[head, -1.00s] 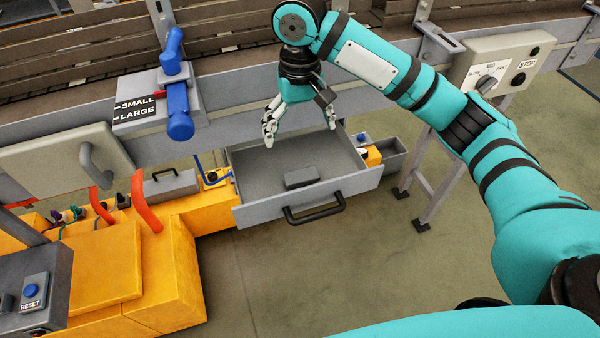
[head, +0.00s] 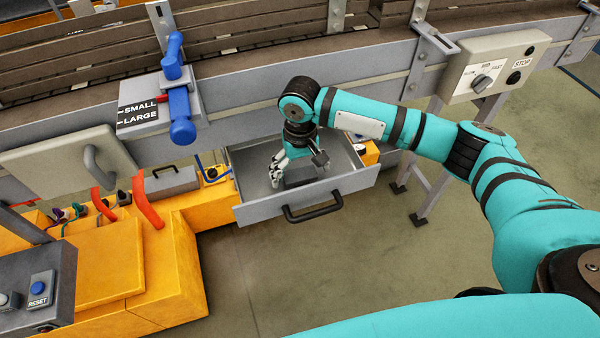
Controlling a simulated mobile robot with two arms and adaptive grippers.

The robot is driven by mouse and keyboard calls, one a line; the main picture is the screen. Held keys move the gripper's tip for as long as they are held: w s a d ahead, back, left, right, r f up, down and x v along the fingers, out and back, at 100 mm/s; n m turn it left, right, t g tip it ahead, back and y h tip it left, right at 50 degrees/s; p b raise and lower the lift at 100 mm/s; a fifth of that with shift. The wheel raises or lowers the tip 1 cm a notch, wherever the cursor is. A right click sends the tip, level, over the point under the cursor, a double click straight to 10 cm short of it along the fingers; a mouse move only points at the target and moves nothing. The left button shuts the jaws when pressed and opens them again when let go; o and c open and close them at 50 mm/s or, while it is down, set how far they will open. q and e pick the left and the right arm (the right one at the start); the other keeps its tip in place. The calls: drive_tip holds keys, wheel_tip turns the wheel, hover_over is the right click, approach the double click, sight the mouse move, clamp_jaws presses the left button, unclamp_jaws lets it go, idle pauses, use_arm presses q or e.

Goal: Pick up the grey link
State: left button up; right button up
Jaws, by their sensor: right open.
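The grey link (head: 299,180) is a small dark grey block lying on the floor of the open grey drawer (head: 345,187). My right gripper (head: 297,169) is open and points down into the drawer, with its fingers low over the link. The gripper hides part of the link, and I cannot tell whether the fingers touch it. My left gripper is not in view.
The drawer has a dark front handle (head: 312,205) and raised walls around the link. A conveyor (head: 270,80) runs above and behind it. Yellow housing (head: 175,250) stands at the left. The floor in front is clear.

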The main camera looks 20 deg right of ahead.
drive_tip(key=c, duration=1.2)
